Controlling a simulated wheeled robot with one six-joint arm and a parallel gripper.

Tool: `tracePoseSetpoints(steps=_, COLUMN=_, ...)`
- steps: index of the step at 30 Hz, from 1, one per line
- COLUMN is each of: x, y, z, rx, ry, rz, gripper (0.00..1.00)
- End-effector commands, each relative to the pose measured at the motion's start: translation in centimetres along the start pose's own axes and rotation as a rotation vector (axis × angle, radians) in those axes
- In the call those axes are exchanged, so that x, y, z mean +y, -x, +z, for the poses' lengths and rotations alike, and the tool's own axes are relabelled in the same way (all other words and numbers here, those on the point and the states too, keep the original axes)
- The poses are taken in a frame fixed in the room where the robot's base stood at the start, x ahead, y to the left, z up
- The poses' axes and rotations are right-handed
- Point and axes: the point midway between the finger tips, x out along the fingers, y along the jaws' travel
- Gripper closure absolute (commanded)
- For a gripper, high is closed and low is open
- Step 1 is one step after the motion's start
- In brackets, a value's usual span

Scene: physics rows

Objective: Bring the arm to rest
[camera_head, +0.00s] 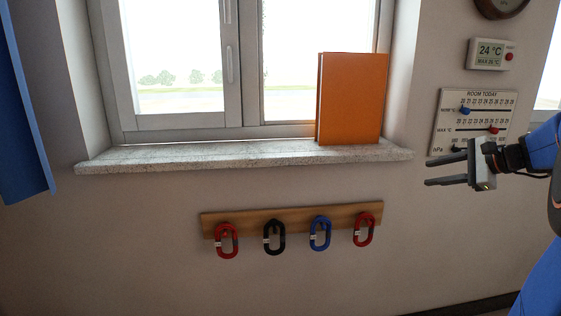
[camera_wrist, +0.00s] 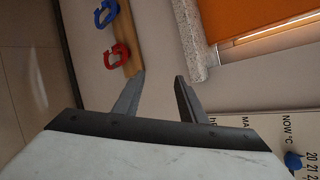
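My gripper (camera_head: 447,170) is at the right in the head view, with its fingers pointing left and apart. It is open with nothing between the fingers, just in front of the wall near the lower left of the room chart. In the wrist view my gripper (camera_wrist: 160,90) also shows two separate fingertips with bare wall between them. My blue arm comes in from the right edge of the head view.
A window sill (camera_head: 250,155) holds an orange book (camera_head: 352,98). Below it a wooden rail (camera_head: 292,212) carries several red, black and blue carabiners. The room chart (camera_head: 476,118) with sliders and a thermometer display (camera_head: 490,54) hang at right. A blue curtain (camera_head: 18,120) hangs left.

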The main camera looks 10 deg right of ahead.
Motion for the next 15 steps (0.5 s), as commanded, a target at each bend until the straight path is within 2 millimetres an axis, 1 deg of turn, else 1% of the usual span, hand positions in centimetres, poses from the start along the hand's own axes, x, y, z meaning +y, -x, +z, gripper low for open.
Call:
tracePoseSetpoints(steps=1, x=1.8, y=-0.9, z=2.1, rx=0.000, ry=0.058, rz=0.047, gripper=0.62)
tracePoseSetpoints(steps=5, x=6.5, y=-2.6, z=6.0, rx=0.011, ry=0.216, rz=0.167, gripper=0.62)
tracePoseSetpoints(steps=6, x=8.1, y=-2.9, z=7.0, rx=0.013, ry=0.265, rz=0.203, gripper=0.62)
tracePoseSetpoints(steps=8, x=10.3, y=-3.3, z=8.5, rx=0.017, ry=0.342, rz=0.253, gripper=0.62)
tracePoseSetpoints(steps=9, x=11.8, y=-3.4, z=9.3, rx=0.018, ry=0.395, rz=0.287, gripper=0.62)
tracePoseSetpoints(steps=11, x=14.1, y=-3.6, z=10.6, rx=0.019, ry=0.474, rz=0.335, gripper=0.62)
tracePoseSetpoints(steps=12, x=15.5, y=-3.5, z=11.3, rx=0.020, ry=0.529, rz=0.366, gripper=0.62)
tracePoseSetpoints(steps=14, x=17.7, y=-3.5, z=12.2, rx=0.021, ry=0.612, rz=0.411, gripper=0.62)
tracePoseSetpoints(steps=15, x=19.2, y=-3.3, z=12.8, rx=0.021, ry=0.667, rz=0.441, gripper=0.62)
